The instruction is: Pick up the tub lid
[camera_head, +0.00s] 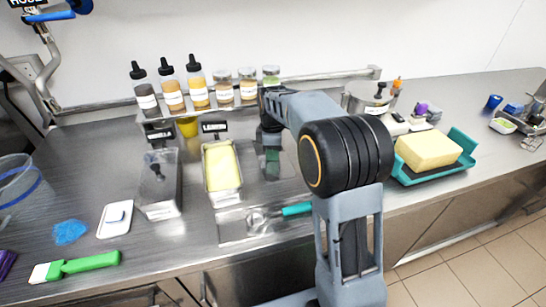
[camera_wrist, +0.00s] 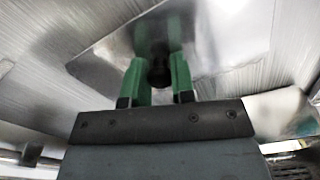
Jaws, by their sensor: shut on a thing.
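The tub lid (camera_wrist: 215,55) is a shiny metal plate with a black knob (camera_wrist: 158,72) in the wrist view. My gripper (camera_wrist: 158,45) has green fingers, one on each side of the knob, and is shut on it. In the head view my gripper (camera_head: 272,160) points down at the counter, right of the open tub of pale yellow ice cream (camera_head: 222,168). My arm hides much of the lid there. I cannot tell whether the lid touches what is beneath it.
Left of the open tub stands a metal tub (camera_head: 160,195) with a black-knobbed top. A tray (camera_head: 238,229) with a teal-handled scoop lies in front. Bottles (camera_head: 171,92) and jars line the back shelf. A teal tray (camera_head: 465,142) holding a yellow block is at right.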

